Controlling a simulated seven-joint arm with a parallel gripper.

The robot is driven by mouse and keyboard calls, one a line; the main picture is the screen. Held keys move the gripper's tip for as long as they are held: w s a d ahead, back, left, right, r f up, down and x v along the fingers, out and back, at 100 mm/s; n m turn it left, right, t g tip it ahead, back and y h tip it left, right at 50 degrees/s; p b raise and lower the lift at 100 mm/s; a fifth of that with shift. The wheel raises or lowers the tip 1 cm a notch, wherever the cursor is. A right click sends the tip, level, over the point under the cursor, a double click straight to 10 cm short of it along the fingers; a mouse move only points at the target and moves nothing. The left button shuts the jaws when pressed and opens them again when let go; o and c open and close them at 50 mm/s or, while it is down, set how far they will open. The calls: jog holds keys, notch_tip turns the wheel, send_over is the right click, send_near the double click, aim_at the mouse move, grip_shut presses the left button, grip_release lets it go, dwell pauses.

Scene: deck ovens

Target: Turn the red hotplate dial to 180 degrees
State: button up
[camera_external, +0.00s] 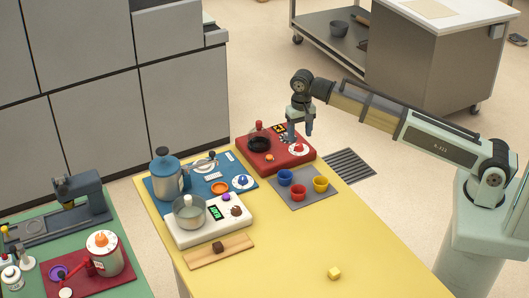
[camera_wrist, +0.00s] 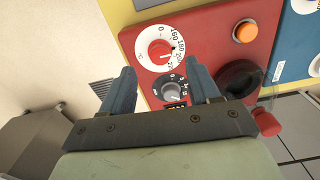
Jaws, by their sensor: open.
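The red hotplate (camera_external: 262,160) sits at the far end of the yellow table. Its red dial (camera_external: 298,148), on a white scale plate, also shows in the wrist view (camera_wrist: 158,49), with the marks 0, 160, 180 and 200 legible. The knob's exact setting is too small to read. My gripper (camera_external: 300,134) is open and empty, pointing down over the dial end of the hotplate. In the wrist view its two blue-grey fingers (camera_wrist: 161,72) stand apart, with the red dial just beyond the gap between their tips. I see no contact with the dial.
A black dial with a grey knob (camera_wrist: 171,94) lies close to the red dial. The hotplate also carries an orange button (camera_wrist: 245,32) and a dark round plate (camera_wrist: 240,78). A grey mat (camera_external: 293,203) with coloured cups is nearby. The table's front is mostly clear.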

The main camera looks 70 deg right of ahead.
aim_at(299, 144)
notch_tip(299, 144, up, 9)
jog(key=shift+r, duration=0.15)
dwell(0.4)
